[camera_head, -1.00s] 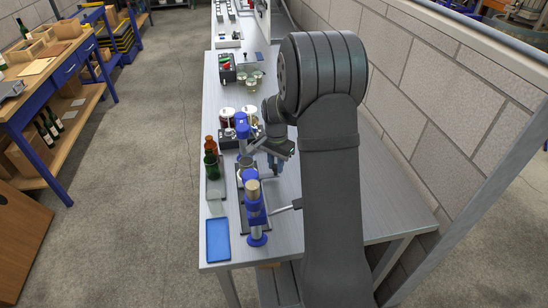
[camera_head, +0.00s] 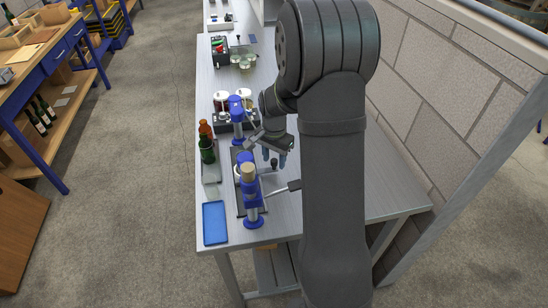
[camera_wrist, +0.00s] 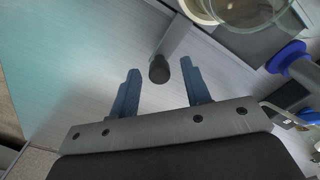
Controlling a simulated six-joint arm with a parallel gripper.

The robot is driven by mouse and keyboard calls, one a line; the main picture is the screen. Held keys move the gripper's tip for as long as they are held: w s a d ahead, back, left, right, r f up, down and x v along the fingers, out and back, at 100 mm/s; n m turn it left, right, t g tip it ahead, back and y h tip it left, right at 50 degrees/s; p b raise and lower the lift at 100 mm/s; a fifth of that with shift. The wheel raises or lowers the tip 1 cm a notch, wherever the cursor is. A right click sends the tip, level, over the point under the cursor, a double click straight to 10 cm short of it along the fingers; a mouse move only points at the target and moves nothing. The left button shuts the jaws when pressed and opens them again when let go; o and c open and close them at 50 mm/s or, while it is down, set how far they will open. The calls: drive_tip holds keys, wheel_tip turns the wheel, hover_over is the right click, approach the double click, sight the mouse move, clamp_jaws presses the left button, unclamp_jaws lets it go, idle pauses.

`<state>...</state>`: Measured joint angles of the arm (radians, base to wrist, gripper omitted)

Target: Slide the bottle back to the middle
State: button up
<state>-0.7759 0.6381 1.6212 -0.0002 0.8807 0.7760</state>
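My gripper (camera_head: 275,158) hangs to the right of a blue-posted bench device (camera_head: 253,208). Its two blue fingers also show in the wrist view (camera_wrist: 160,90), spread apart and open. A black knob (camera_wrist: 159,69) on a grey bar stands between or just beyond the fingertips, with no finger visibly touching it. The knob also shows beside the fingers in the head view (camera_head: 274,163). A green bottle (camera_head: 207,150) and a brown bottle (camera_head: 205,129) stand upright on a narrow tray (camera_head: 211,175) left of the device. I cannot tell which bottle the task means.
A round clear glass rim (camera_wrist: 248,14) and a blue collar (camera_wrist: 286,55) lie to the right in the wrist view. A blue tray (camera_head: 215,223) lies at the near left table corner. Jars (camera_head: 222,98) stand behind the device. The tabletop (camera_head: 365,190) right of my arm is clear.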

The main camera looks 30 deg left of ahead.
wheel_tip(320, 180, up, 17)
drive_tip(key=shift+r, duration=0.2)
idle(0.5)
idle(0.4)
wheel_tip(320, 180, down, 18)
drive_tip(key=shift+r, duration=0.25)
idle(0.3)
